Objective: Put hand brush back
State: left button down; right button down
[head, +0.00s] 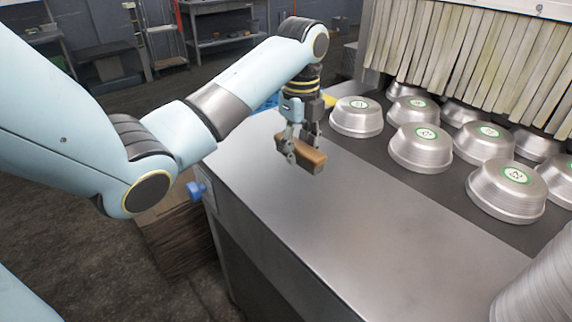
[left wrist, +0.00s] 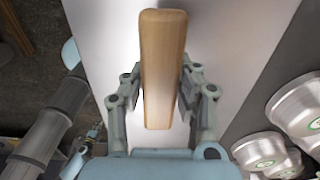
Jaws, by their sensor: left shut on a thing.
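In the left wrist view the brush (left wrist: 163,70) runs lengthwise between the two fingers of my left gripper (left wrist: 160,95).
Several upturned metal pans (head: 420,148) with green labels stand on the dark belt right of the brush. A strip curtain (head: 465,60) hangs behind them. A stack of pans (head: 540,285) is at the lower right.

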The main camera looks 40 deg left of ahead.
aim_at(286, 175)
pick_arm(q)
jog(key=a, duration=0.1)
jog(key=a+f, duration=0.1)
jog(key=a, duration=0.1)
jog(key=shift+s+a+f, duration=0.1)
jog(key=shift+a+f, duration=0.05)
jog(key=shift+f, duration=0.2)
jog(key=shift+f+p, duration=0.3)
jog(key=shift+f, duration=1.8)
pick_arm(e)
jog(key=shift+w+d+r, duration=0.25)
jog(key=shift+d+r, duration=0.15)
jog(key=shift+r, duration=0.1)
pick_arm(q)
jog(key=shift+f, duration=0.1)
jog(key=c, duration=1.4)
grip_release()
jog(key=o, duration=0.4)
pick_arm(e)
jog(key=shift+a, duration=0.35)
pick_arm(q)
notch_tip(286, 175, up, 12)
jog(key=shift+r, duration=0.15)
pick_arm(e)
jog(key=shift+d+f, duration=0.2)
jog(key=shift+d, duration=0.1)
